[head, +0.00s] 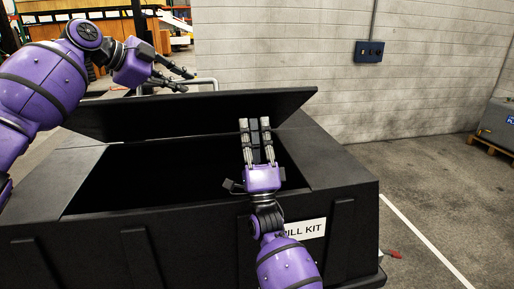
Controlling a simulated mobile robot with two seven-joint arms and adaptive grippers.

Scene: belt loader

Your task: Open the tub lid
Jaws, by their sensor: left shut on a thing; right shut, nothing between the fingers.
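The black tub (345,195) stands in front of me with a "SPILL KIT" label on its front. Its black lid (190,115) is raised and tilted, and the dark opening below shows. A grey tubular handle (205,81) shows above the lid's upper edge. My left gripper (187,81) is beyond the lid's upper edge, shut on the handle, though the exact contact is hard to see. My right gripper (255,121) is shut and empty, over the opening, its fingertips overlapping the lid's underside in the picture. I cannot tell whether they touch it.
A pale block wall (430,60) with a blue switch box (368,51) stands behind. A grey container (498,122) sits on a wooden pallet at the far right. A small red object (394,253) lies on the floor beside the tub. The floor at right is mostly clear.

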